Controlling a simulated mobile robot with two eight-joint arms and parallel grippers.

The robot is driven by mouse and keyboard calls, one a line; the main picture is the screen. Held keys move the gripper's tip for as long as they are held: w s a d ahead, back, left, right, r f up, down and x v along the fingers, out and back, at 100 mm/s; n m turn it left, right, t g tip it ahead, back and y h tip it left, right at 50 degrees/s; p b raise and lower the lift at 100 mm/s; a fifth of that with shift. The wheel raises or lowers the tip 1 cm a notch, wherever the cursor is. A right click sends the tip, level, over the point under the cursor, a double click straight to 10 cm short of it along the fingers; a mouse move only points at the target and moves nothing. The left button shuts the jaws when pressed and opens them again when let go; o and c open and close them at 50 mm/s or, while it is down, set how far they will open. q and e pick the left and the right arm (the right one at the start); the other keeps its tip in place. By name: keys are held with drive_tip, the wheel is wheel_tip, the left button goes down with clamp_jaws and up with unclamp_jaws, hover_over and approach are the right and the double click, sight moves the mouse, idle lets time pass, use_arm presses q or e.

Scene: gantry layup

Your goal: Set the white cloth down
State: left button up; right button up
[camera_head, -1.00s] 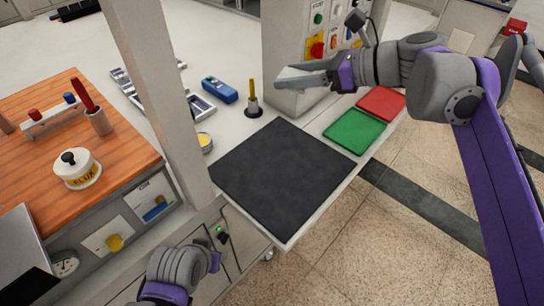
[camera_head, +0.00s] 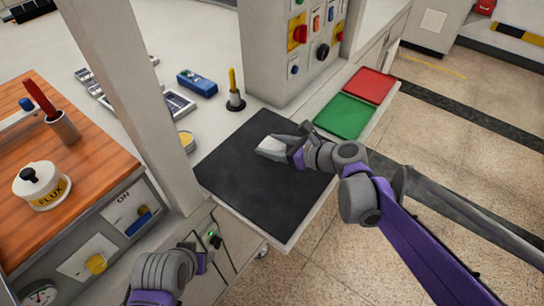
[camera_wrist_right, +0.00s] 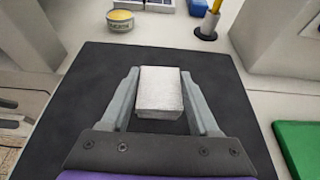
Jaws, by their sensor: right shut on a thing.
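The white cloth (camera_head: 271,147) is a small, folded, block-like bundle over the black mat (camera_head: 241,187). It also shows in the right wrist view (camera_wrist_right: 160,88), between the two grey fingers. My right gripper (camera_head: 277,143) is shut on the cloth, low over the middle of the mat; the right wrist view also shows the gripper (camera_wrist_right: 161,85). I cannot tell whether the cloth touches the mat. My left gripper (camera_head: 204,262) is low in the head view, beside the cabinet front; its fingers are not clear.
Green (camera_head: 344,115) and red (camera_head: 370,85) trays lie right of the mat. A yellow-handled tool (camera_head: 234,90), a yellow tin (camera_head: 186,140) and a blue device (camera_head: 197,83) stand beyond it. A pale post (camera_head: 135,100) rises at left. The mat around the cloth is clear.

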sight(272, 162)
drive_tip(key=shift+f, duration=2.15)
drive_tip(key=shift+f+b, duration=0.1)
drive_tip(key=shift+b, duration=0.25)
drive_tip(key=o, duration=1.3)
drive_tip(key=v, duration=1.2)
drive_tip(key=shift+r+p, duration=0.2)
drive_tip(key=shift+p, duration=0.15)
